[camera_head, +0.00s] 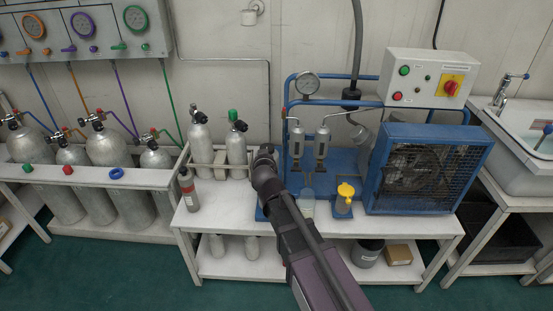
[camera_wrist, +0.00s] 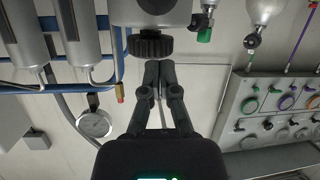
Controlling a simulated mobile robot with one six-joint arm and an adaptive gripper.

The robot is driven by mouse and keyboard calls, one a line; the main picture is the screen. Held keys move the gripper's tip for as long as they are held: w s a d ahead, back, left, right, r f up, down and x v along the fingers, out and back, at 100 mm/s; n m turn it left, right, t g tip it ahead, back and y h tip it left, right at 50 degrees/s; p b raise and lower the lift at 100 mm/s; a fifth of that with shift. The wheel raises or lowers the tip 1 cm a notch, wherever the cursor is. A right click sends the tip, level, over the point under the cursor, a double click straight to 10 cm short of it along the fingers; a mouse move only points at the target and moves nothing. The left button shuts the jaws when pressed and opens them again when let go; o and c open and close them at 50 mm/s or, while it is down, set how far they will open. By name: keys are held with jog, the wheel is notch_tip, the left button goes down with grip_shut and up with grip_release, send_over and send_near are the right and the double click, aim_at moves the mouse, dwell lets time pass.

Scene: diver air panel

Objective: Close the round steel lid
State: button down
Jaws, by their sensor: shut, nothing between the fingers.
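My gripper (camera_head: 263,158) is shut and empty, at the left end of the blue compressor frame. In the wrist view its fingertips (camera_wrist: 159,67) are together, close to a black ribbed knob (camera_wrist: 150,45). The knob is on a rounded steel body (camera_wrist: 128,12), cut off by the picture's edge. I cannot tell whether the fingers touch the knob or whether this steel body is the lid. In the head view my arm hides that spot. A tilted grey round piece (camera_head: 361,131) shows left of the fan guard; I cannot tell if it is a lid.
Two steel canisters (camera_head: 321,143) and a pressure gauge (camera_head: 308,83) are right of my gripper. Two cylinders, one with a green knob (camera_head: 234,114), stand close on its left. A yellow-topped jar (camera_head: 345,193) and the caged fan (camera_head: 424,171) take up the bench's right part.

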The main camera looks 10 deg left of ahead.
jog(key=shift+s+f+b, duration=0.3)
jog(key=shift+f+b, duration=0.05)
jog(key=shift+f, duration=0.05)
jog(key=f+b, duration=0.1)
jog(key=s+f+b, duration=0.1)
jog(key=f+b, duration=0.1)
jog(key=shift+s+d+f+b, duration=0.3)
jog(key=shift+s+f+b, duration=0.05)
jog(key=shift+b, duration=0.05)
jog(key=shift+s+d+f, duration=0.1)
jog(key=shift+s, duration=0.05)
dwell(0.4)
notch_tip(320, 180, up, 5)
jog(key=w+a+p, duration=0.1)
jog(key=p, duration=0.3)
jog(key=s+d+f+b, duration=0.2)
jog(key=s+f+b, duration=0.2)
jog(key=s, duration=0.4)
jog(key=shift+s+f, duration=0.2)
jog(key=shift+f, duration=0.3)
